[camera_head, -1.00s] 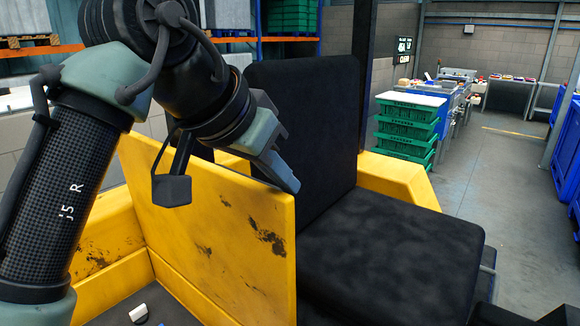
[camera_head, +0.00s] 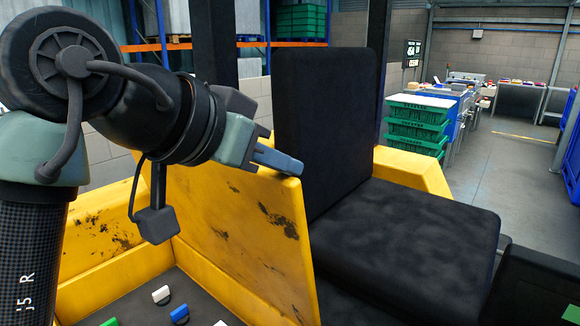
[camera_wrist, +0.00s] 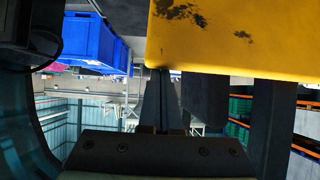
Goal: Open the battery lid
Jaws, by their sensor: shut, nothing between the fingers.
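The battery lid (camera_head: 235,225) is a scuffed yellow panel standing raised and tilted beside the black seat, with the compartment below it exposed. It also shows at the top of the wrist view (camera_wrist: 240,40). My gripper (camera_head: 294,167) is shut and empty at the lid's upper right corner, pointing right toward the seat back. In the wrist view its fingers (camera_wrist: 165,105) lie just under the lid's edge. I cannot tell whether they touch it.
The black seat back (camera_head: 330,130) stands close right of my gripper. Small white (camera_head: 160,294) and blue (camera_head: 180,313) parts are in the dark compartment. Green crates (camera_head: 415,128) are stacked farther right. Open floor lies beyond.

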